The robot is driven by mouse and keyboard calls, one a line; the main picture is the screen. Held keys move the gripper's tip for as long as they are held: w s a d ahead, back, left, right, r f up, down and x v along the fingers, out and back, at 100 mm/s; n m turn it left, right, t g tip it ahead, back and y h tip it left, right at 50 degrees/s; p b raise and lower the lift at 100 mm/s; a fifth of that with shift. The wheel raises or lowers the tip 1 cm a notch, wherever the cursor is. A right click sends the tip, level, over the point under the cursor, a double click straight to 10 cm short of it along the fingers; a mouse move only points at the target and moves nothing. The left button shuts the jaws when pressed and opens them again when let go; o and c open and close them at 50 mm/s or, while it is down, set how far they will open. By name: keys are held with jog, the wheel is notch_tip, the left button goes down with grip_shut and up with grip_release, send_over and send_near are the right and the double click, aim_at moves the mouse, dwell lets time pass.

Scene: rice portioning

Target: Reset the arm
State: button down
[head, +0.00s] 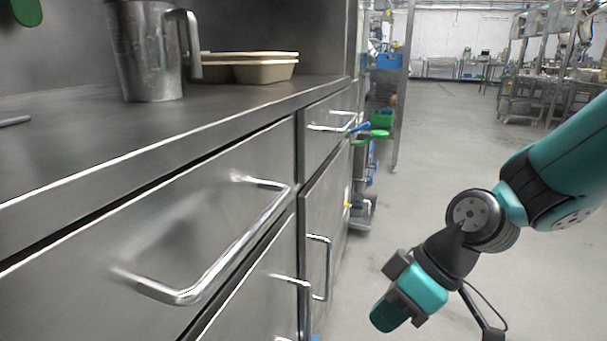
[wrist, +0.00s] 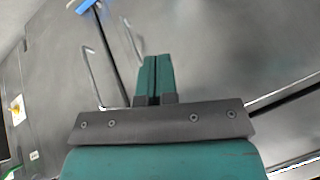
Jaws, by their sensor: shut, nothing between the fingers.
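My arm reaches in from the right of the head view, bent downward over the floor in front of the cabinet. My gripper shows in the wrist view (wrist: 155,62), with its two green fingers together and nothing between them. In the head view the end of the arm hangs at lower right, apart from the drawer fronts, and the fingertips are hard to make out there. In the wrist view the fingers point toward grey metal cabinet fronts.
A steel counter (head: 60,150) runs along the left, with a metal jug (head: 148,55) and brown trays (head: 265,72) on it. Drawer handles (head: 225,262) stick out from the fronts below. Open floor (head: 440,150) lies to the right. Shelving and racks stand farther back.

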jog(key=s+d+r+m+h, duration=0.2)
jog(key=s+d+r+m, duration=0.2)
jog(key=s+r, duration=0.65)
notch_tip(320, 180, up, 37)
jog(key=p, duration=3.8)
jog(key=shift+s+a+f, duration=0.15)
jog(key=shift+a+f, duration=0.05)
jog(key=shift+a, duration=0.15)
jog(key=shift+s+f, duration=0.1)
